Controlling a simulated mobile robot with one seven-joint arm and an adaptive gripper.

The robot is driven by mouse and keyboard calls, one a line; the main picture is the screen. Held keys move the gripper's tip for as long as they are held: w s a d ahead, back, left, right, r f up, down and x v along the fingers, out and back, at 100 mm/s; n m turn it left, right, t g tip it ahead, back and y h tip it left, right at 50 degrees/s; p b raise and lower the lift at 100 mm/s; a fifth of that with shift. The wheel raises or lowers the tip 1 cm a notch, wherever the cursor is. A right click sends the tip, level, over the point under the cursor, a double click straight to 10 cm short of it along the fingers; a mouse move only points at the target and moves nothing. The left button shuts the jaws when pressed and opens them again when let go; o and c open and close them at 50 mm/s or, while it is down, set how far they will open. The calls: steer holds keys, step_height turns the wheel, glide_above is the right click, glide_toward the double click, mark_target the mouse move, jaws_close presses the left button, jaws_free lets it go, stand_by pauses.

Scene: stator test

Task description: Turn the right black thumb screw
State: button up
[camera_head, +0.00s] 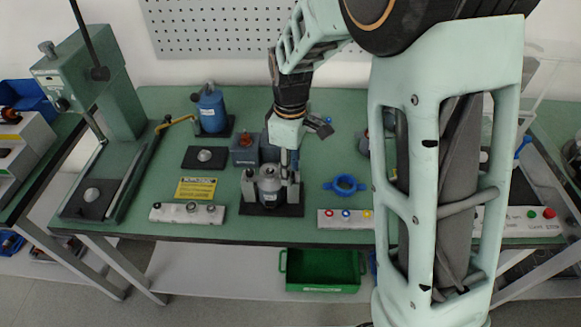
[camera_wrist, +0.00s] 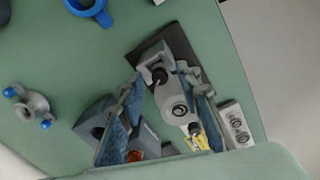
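The test fixture with a grey cylindrical stator (camera_head: 269,183) stands on a dark base plate (camera_head: 272,210) near the table's front edge. My gripper (camera_head: 290,170) points down over the fixture's right side. In the wrist view my gripper (camera_wrist: 163,72) is open, its blue-padded fingers apart. The right black thumb screw (camera_wrist: 160,76) shows between the fingertips, beside the stator (camera_wrist: 173,98); I cannot tell if a finger touches it. In the head view my gripper largely hides it. The left black thumb screw (camera_head: 248,175) is on the fixture's other side.
A grey-blue box (camera_head: 243,155) stands close behind the fixture. A blue ring (camera_head: 344,185) lies to its right. White button panels (camera_head: 187,212) line the front edge. A blue motor (camera_head: 210,108) is at the back left. My arm hides much of the table's right side.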

step_height(320, 180, up, 12)
stand_by(0.5)
steer(key=shift+w, duration=0.1)
